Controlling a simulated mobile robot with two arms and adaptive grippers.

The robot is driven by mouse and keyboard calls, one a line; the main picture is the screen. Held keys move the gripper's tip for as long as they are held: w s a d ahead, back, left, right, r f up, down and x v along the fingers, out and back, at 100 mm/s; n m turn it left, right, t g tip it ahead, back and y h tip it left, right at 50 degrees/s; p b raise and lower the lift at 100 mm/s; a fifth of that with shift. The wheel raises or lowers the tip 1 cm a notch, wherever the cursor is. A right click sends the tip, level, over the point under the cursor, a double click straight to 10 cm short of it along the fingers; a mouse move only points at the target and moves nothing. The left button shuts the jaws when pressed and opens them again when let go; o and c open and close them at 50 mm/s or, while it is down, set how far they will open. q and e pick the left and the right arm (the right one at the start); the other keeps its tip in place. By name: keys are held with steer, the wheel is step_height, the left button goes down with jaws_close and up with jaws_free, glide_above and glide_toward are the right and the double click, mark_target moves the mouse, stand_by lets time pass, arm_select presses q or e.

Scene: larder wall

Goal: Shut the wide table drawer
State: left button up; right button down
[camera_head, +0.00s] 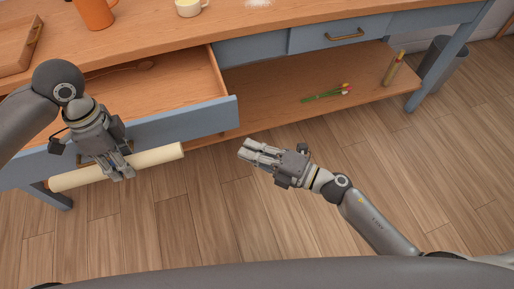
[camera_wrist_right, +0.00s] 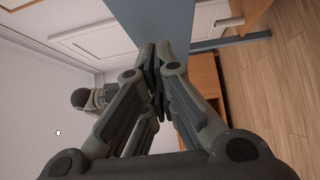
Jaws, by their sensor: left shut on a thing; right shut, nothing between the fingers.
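The wide table drawer (camera_head: 212,113) is pulled out at the left of the table, its blue front facing me and its wooden inside showing.
The tabletop (camera_head: 230,22) holds an orange jug (camera_head: 93,12), a cream cup (camera_head: 190,7) and a wooden box (camera_head: 18,45). A closed smaller drawer (camera_head: 310,38) is to the right. The lower shelf (camera_head: 262,105) holds green stalks (camera_head: 322,95) and a bottle-like item (camera_head: 394,68). A bin (camera_head: 446,65) stands right.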

arm_select(q)
steer(key=shift+r+p, duration=0.3)
steer(key=shift+r, duration=0.1)
arm_select(e)
steer(key=shift+w+a, duration=1.55)
steer(key=shift+w, duration=0.25)
steer(key=shift+w+a, duration=1.5)
steer(key=shift+w, duration=0.25)
arm_select(q)
steer(key=shift+f, duration=0.1)
arm_select(e)
steer(key=shift+w, duration=0.1)
